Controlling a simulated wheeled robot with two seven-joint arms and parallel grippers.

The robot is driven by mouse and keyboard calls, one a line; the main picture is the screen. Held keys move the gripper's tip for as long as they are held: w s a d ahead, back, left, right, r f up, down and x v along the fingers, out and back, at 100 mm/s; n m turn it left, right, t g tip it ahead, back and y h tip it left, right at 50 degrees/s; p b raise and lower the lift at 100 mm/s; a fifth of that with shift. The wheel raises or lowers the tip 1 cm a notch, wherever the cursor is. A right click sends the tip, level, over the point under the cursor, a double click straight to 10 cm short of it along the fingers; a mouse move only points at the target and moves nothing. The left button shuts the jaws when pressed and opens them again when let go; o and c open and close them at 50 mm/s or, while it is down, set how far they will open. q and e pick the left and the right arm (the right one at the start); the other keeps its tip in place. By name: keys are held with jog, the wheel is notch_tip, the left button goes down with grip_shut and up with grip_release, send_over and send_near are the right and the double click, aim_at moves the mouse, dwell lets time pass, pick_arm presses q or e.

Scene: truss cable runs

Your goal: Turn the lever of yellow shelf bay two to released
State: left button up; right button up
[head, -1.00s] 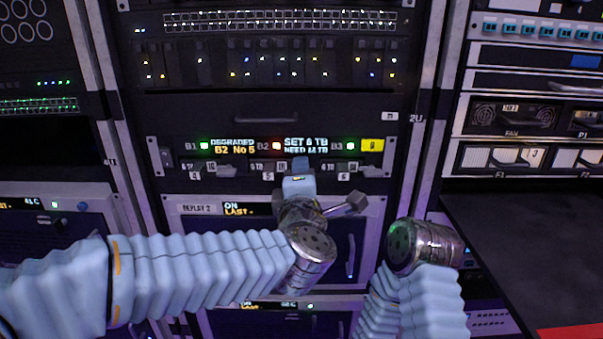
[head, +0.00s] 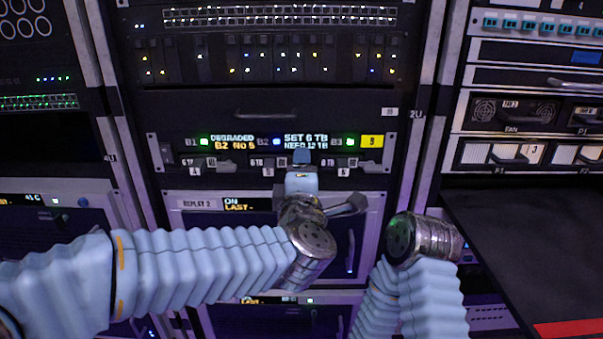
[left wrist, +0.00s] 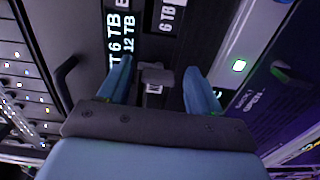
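The yellow-tagged shelf (head: 372,141) has bays B1, B2 and B3 in a row, and its display (head: 305,140) reads "SET 6 TB". The B2 light (head: 276,142) is blue; the B1 and B3 lights are green. My left gripper (head: 302,160) is at bay two and hides that bay's lever in the head view. In the left wrist view, a grey lever (left wrist: 153,76) sits between the two blue fingers, which are apart with a gap on each side. Its set position is hard to tell. My right arm's end is low at the right, and its fingers do not show.
The levers of bay one (head: 222,167) and bay three (head: 368,164) stand either side of my left gripper. A drawer handle (head: 267,114) is above the shelf. A door with a vertical handle (head: 350,250) is below. A dark surface (head: 530,240) lies at the right.

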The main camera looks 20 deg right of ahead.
pick_arm(q)
jog(key=b+v, duration=0.1)
jog(key=v, duration=1.2)
jog(key=shift+s, duration=0.4)
jog(key=shift+a, duration=0.1)
